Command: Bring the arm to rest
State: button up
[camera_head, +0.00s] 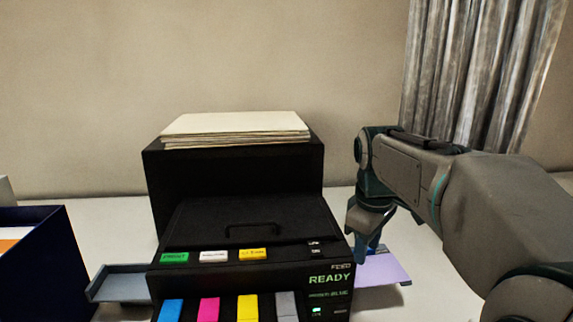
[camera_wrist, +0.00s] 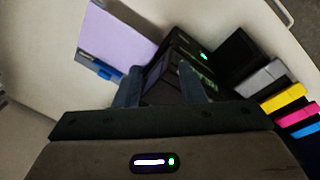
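My gripper (camera_head: 368,240) hangs down at the end of my arm, just right of the black printer (camera_head: 245,225). In the wrist view my gripper (camera_wrist: 158,88) shows its two fingers apart, with nothing seen between them but the printer's dark side behind. A lavender sheet (camera_head: 385,268) lies on a tray at the printer's right side, below and beyond my gripper. The lavender sheet also shows in the wrist view (camera_wrist: 115,42), with a small blue part at its edge. The printer's panel reads READY, with a green light lit.
A stack of pale paper (camera_head: 236,127) lies on the black box behind the printer. A grey tray (camera_head: 120,285) juts out left. A dark blue bin (camera_head: 40,265) stands at far left. Blue, magenta (camera_head: 208,308), yellow and grey cartridges line the printer's front. A curtain (camera_head: 485,75) hangs at right.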

jog(key=s+f+m+t, duration=0.1)
jog(key=s+f+m, duration=0.8)
jog(key=s, duration=0.8)
notch_tip(320, 180, down, 3)
jog(key=shift+a+r+y, duration=0.15)
jog(key=shift+a+y, duration=0.15)
jog(key=shift+a, duration=0.1)
jog(key=shift+s, duration=0.15)
